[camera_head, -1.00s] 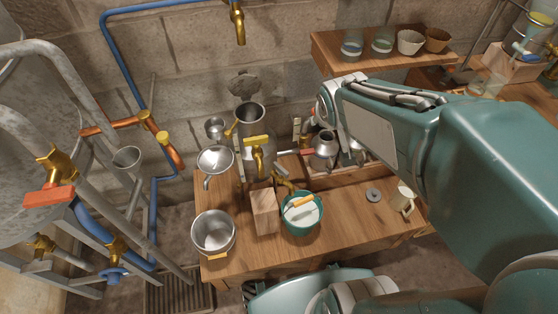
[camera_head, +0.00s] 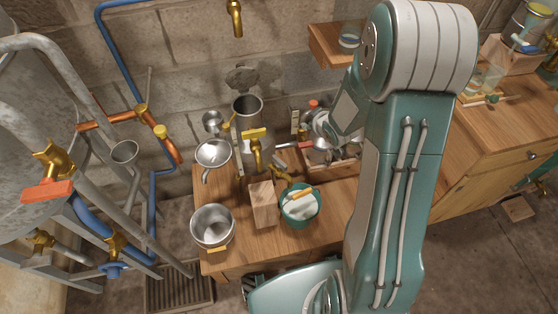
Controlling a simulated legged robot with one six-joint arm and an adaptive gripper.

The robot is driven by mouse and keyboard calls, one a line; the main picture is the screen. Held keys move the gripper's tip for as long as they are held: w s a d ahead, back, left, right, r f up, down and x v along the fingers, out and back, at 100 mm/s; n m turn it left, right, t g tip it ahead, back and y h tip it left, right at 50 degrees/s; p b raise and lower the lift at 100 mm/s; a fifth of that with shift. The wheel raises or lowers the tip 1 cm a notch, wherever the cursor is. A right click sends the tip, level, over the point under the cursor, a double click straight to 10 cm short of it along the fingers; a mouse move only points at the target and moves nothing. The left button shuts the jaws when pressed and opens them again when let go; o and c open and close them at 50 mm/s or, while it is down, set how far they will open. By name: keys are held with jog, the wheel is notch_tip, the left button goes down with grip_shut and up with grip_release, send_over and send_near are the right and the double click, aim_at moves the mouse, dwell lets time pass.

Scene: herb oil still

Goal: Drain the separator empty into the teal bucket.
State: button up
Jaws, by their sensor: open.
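The teal bucket (camera_head: 301,222) stands on the wooden bench with a yellow-and-white grip across its pale interior. I cannot tell how much liquid it holds. The separator appears to be the tall grey metal cylinder (camera_head: 247,108) behind it, with a brass tap (camera_head: 256,150) in front that has a yellow handle. A lower brass spout (camera_head: 280,172) points towards the bucket's rear rim. My gripper (camera_head: 318,126) is open, behind and slightly right of the bucket, near a thin red-tipped rod (camera_head: 300,145). Its fingertips are small and partly hidden by my arm.
A wooden block (camera_head: 263,205) stands left of the bucket, touching or nearly so. My arm covers the bench's right part. A wooden shelf (camera_head: 325,45) hangs above, and blue pipes run left.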

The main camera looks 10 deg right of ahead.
notch_tip(320, 180, down, 12)
jog(key=a+r+n+t+y, duration=0.1)
jog(key=a+y, duration=0.1)
jog(key=y, duration=0.1)
jog(key=t+y, duration=0.1)
jog(key=y, duration=0.2)
send_near(281, 162)
jog(key=x, duration=1.1)
jog(key=shift+w, duration=0.1)
grip_shut()
